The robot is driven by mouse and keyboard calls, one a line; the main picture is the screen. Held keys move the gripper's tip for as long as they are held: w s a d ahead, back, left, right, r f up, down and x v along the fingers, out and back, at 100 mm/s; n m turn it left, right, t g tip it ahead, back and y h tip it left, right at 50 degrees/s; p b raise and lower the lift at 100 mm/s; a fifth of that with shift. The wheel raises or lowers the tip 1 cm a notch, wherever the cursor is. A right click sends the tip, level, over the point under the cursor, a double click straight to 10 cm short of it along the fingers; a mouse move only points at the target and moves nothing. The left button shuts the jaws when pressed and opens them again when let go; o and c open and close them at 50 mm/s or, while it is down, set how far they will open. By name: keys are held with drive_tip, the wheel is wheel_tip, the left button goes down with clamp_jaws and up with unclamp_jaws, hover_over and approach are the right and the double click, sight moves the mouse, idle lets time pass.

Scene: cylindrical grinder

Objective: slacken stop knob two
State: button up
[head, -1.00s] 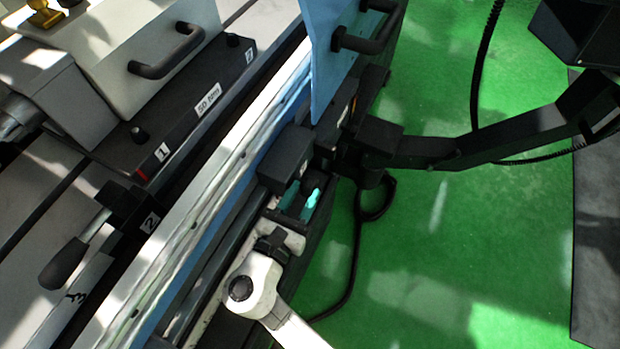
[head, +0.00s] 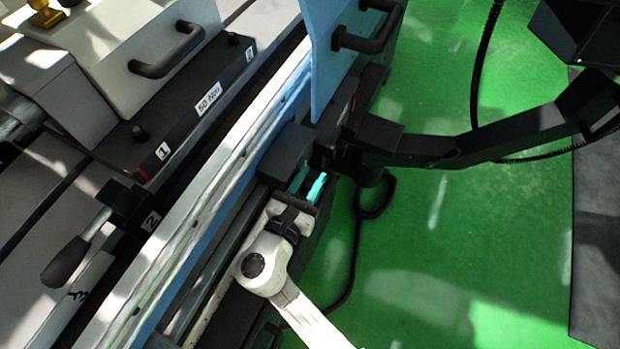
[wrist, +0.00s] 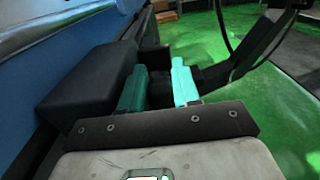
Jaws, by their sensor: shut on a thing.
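My gripper (head: 308,184) has two teal fingers. They are beside a black block (head: 285,152) on the machine's front edge. In the wrist view, my gripper (wrist: 160,90) is shut on a dark knob (wrist: 159,92), mostly hidden between the fingers. The black block (wrist: 92,85) stands just left of the fingers. No number shows on the knob, so I cannot read which stop knob it is.
A blue panel (head: 335,45) with a black handle (head: 368,38) stands just above my gripper. A long rail (head: 205,185) runs along the left. A black arm (head: 470,148) reaches across from the right. The green floor (head: 430,240) is open below it.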

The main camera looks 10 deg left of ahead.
drive_tip(key=shift+f+b, duration=0.25)
drive_tip(key=shift+b, duration=0.6)
drive_tip(key=shift+c, duration=0.2)
drive_tip(key=shift+s+a+r+t+h+b, duration=0.1)
drive_tip(key=shift+s+r+t+h+b, duration=0.15)
drive_tip(key=shift+t+b, duration=0.4)
drive_tip(key=shift+w, duration=0.1)
drive_tip(key=o, duration=0.7)
drive_tip(key=shift+p+v, duration=0.6)
drive_tip(key=shift+v, duration=3.15)
